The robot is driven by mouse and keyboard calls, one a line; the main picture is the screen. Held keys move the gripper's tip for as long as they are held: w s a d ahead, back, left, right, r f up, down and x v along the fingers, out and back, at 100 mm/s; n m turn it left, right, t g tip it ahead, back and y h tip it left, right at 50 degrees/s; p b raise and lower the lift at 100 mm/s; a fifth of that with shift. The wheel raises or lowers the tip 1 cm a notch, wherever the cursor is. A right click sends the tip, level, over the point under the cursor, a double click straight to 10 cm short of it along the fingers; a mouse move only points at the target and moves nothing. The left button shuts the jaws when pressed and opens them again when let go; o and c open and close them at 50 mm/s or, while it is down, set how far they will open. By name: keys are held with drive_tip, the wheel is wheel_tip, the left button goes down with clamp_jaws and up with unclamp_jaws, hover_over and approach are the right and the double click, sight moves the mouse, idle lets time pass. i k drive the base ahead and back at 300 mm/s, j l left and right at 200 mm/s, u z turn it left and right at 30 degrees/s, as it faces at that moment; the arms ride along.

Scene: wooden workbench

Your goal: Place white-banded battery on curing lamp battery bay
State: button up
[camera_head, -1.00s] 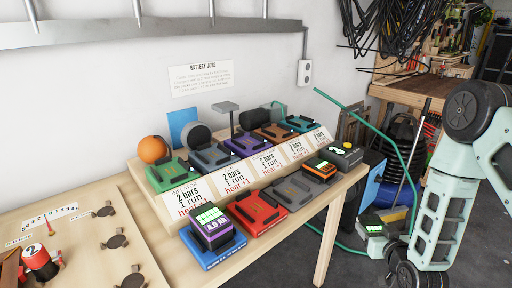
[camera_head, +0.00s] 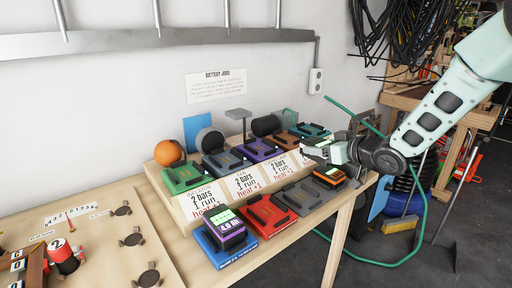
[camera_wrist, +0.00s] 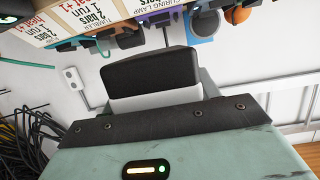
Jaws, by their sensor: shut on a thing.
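The white-banded battery shows in the wrist view as a dark block with a white band (camera_wrist: 153,98) between my fingers. In the head view its lit end (camera_head: 315,148) is just beyond my gripper (camera_head: 336,151), which is shut on it and raised at the right end of the rack. The curing lamp's bay seems to be the empty purple one (camera_head: 258,150), in the middle of the back row, below a flat-headed grey lamp (camera_head: 238,114). It lies left of my gripper. A "CURING LAMP" card (camera_wrist: 178,8) shows upside down in the wrist view.
Green (camera_head: 184,178), blue-grey, orange-brown and teal bays flank the purple one. In front are a purple battery (camera_head: 223,228) on a blue bay, empty red (camera_head: 266,217) and grey (camera_head: 299,196) bays, and an orange-marked battery (camera_head: 329,176). An orange ball (camera_head: 168,152) sits behind.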

sight(259, 148)
drive_tip(key=i+j, duration=0.7)
